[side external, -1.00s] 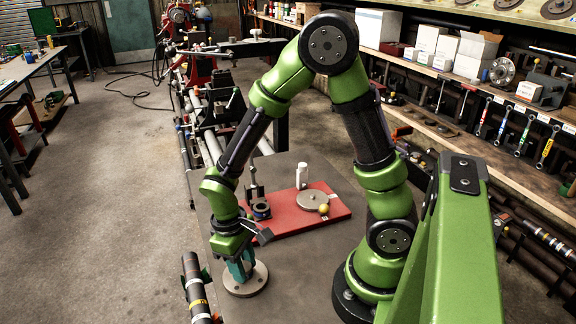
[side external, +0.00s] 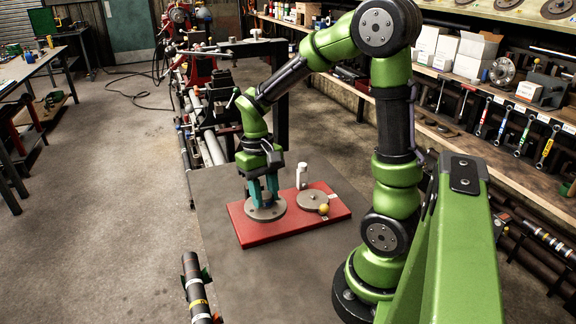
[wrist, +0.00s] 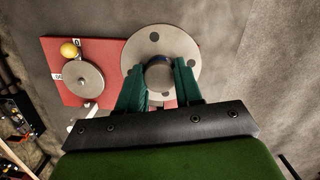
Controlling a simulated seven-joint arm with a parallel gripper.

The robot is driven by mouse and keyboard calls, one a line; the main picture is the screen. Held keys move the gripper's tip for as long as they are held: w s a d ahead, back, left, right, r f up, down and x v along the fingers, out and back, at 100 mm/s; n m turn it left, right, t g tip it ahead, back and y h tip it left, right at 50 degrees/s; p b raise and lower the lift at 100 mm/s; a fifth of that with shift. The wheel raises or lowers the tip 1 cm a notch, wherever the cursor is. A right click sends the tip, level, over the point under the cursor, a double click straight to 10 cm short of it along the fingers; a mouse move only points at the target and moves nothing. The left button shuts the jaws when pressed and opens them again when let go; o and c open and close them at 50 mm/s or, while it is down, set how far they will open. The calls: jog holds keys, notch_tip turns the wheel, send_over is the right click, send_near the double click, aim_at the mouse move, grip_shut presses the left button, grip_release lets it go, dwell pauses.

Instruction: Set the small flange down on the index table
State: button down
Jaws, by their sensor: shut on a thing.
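My gripper (side external: 264,192) points down, its teal fingers shut on the hub of the small flange (side external: 265,209). The flange is a flat grey disc with holes near its rim. In the side view it appears over the left end of the red board (side external: 285,230); I cannot tell whether it touches. In the wrist view the flange (wrist: 188,50) overlaps the board's edge, with the fingers (wrist: 160,85) on both sides of its dark hub. A round grey disc (side external: 308,200), which looks like the index table, lies on the board to the right, apart from the flange.
A yellow ball (side external: 323,209) sits at the disc's rim. A white bottle (side external: 302,175) stands behind the disc. The grey tabletop (side external: 290,280) in front of the board is clear.

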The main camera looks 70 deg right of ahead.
jog(key=s+d+m, duration=0.2)
jog(key=d+m, duration=0.2)
jog(key=d, duration=0.4)
jog(key=m+t, duration=0.2)
jog(key=m, duration=0.6)
send_over(312, 196)
jog(key=shift+d+f+y, duration=0.25)
jog(key=shift+f+y, duration=0.15)
jog(key=shift+f, duration=2.9)
jog(key=shift+f, duration=0.1)
jog(key=c, duration=0.8)
grip_release()
jog(key=shift+o, duration=0.2)
